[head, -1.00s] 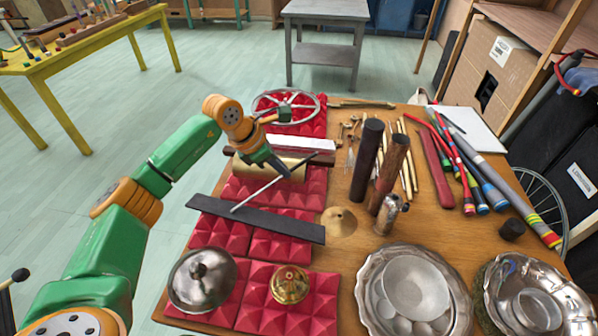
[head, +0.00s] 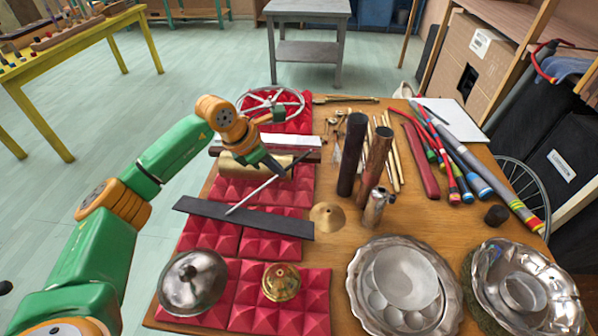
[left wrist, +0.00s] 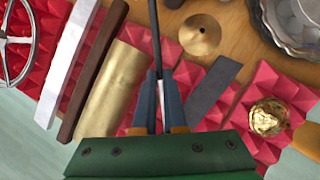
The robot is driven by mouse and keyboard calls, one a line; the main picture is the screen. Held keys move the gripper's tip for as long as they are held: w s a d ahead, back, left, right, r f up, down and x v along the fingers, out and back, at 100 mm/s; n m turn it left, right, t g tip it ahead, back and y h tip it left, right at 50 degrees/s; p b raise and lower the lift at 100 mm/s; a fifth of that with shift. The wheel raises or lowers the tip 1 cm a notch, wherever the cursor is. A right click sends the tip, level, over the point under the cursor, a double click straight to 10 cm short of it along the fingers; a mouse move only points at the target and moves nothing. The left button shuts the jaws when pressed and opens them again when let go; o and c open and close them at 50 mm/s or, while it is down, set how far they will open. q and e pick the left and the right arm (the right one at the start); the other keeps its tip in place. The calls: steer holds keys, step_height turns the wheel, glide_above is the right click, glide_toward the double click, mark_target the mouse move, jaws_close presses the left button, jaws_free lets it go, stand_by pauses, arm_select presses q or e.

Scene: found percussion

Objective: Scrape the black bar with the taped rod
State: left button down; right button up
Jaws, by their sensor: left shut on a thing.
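The black bar (head: 265,222) lies flat and slantwise across red pyramid foam pads in the head view. It also shows in the left wrist view (left wrist: 213,88). My left gripper (head: 274,166) is above the foam behind the bar, shut on the thin taped rod (head: 250,195). The rod slants down to the left, and its pale lower end overlaps the bar's left half. I cannot tell whether it touches. In the left wrist view the rod's dark part (left wrist: 154,35) extends beyond the fingers (left wrist: 159,110). My right gripper is not in view.
A brass tube (head: 240,165) lies close behind the bar. A steel lid (head: 192,280) and a brass bell (head: 281,283) sit in front. A small brass cone (head: 327,216) and upright dark tubes (head: 352,155) stand right. Metal platters (head: 358,300) fill the front right.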

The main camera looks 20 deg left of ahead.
arm_select(q)
steer(key=shift+s+a, duration=0.1)
steer(key=shift+a, duration=0.9)
step_height(320, 180, up, 6)
steer(key=p, duration=0.5)
